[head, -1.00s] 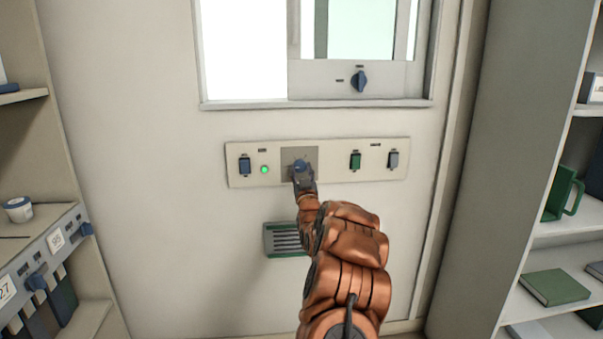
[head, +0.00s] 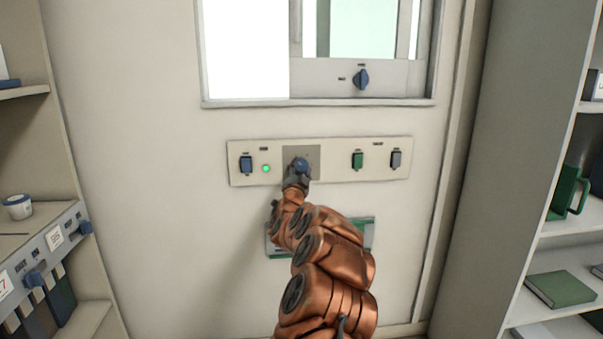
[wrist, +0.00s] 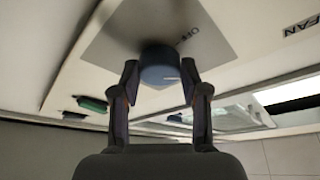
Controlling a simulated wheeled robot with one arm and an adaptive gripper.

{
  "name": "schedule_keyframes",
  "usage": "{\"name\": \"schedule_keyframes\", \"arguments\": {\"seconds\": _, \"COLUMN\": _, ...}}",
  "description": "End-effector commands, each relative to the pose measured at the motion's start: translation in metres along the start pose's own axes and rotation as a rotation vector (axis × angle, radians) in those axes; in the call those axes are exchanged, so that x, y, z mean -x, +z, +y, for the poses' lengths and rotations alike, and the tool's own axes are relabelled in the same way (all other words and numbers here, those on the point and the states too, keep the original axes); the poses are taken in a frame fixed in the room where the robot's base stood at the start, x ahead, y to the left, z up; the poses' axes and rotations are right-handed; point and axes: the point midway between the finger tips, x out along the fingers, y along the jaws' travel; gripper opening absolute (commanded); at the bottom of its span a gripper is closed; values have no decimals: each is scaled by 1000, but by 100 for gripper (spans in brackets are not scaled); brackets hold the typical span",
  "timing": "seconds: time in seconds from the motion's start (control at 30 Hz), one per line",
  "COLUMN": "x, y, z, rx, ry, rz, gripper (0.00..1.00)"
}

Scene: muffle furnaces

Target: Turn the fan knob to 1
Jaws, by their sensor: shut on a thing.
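The fan knob (head: 301,164) is a round blue knob on a grey square plate in the middle of the cream wall panel. An "OFF" label (wrist: 188,37) is on the plate near the knob, and a "FAN" label (wrist: 299,27) is on the panel. The exact dial position is hard to tell.
The panel also bears a blue switch (head: 246,164), a lit green lamp (head: 266,168), a green switch (head: 357,160) and a grey switch (head: 395,159). Another blue knob (head: 361,79) is above. Shelves flank both sides.

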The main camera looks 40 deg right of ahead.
Motion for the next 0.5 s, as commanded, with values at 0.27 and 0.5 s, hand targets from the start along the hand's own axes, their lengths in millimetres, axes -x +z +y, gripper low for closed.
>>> {"name": "schedule_keyframes", "arguments": {"seconds": 0.27, "x": 0, "y": -1, "z": -2, "rx": -133, "ry": 54, "rz": 2, "gripper": 10}}
{"name": "schedule_keyframes", "arguments": {"seconds": 0.5, "x": 0, "y": 0, "z": -2, "rx": -182, "ry": 76, "rz": 0, "gripper": 10}}
